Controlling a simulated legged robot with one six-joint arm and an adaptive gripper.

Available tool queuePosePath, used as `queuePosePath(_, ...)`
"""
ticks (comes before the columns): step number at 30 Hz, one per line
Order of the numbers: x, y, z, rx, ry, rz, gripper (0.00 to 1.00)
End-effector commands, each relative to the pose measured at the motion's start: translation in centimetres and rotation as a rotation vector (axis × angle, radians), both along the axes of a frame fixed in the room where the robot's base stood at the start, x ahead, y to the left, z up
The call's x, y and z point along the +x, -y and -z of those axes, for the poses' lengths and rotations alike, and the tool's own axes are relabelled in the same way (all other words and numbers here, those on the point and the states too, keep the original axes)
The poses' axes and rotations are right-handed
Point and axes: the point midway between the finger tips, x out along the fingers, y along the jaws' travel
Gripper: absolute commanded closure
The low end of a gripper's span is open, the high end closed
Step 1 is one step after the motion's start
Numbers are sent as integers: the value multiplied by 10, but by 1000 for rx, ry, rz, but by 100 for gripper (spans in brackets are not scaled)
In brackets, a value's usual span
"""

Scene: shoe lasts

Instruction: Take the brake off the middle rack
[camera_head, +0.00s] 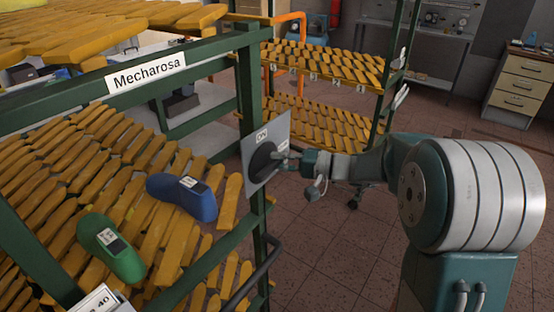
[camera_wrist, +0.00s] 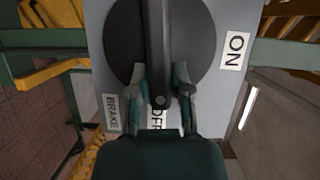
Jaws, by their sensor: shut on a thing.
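The brake switch is a black round knob (camera_wrist: 120,35) with a raised bar handle (camera_wrist: 157,45) on a grey plate (camera_wrist: 220,15). The plate (camera_head: 250,150) is fixed to a green post of the rack marked Mecharosa. My gripper (camera_wrist: 160,78) is shut on the bar, one finger on each side. The bar runs up and down in the wrist view, its lower end by a partly hidden label (camera_wrist: 157,118), probably OFF. The ON label (camera_wrist: 235,52) is to the right and the BRAKE label (camera_wrist: 112,113) at lower left. My gripper (camera_head: 284,158) hides part of the knob in the head view.
The Mecharosa rack (camera_head: 147,73) holds many yellow shoe lasts, a blue last (camera_head: 185,196) and a green last (camera_head: 110,248). Another rack (camera_head: 320,85) of yellow lasts stands behind. Drawers (camera_head: 522,90) are at the far right. Tiled floor (camera_head: 330,250) is open beside the near rack.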

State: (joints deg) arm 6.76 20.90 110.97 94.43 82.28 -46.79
Motion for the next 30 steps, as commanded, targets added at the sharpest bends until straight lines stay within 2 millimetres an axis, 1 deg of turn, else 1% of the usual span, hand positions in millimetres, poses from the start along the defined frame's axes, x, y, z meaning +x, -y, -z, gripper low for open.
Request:
queuePosePath(1,1,1,4,9,-22,8,100)
queuePosePath(9,1,1,6,53,-80,8,100)
queuePosePath(23,1,1,7,59,-91,8,100)
queuePosePath(24,1,1,7,59,-91,7,65)
queuePosePath(26,1,1,7,60,-90,7,39)
queuePosePath(30,1,1,5,61,-88,4,39)
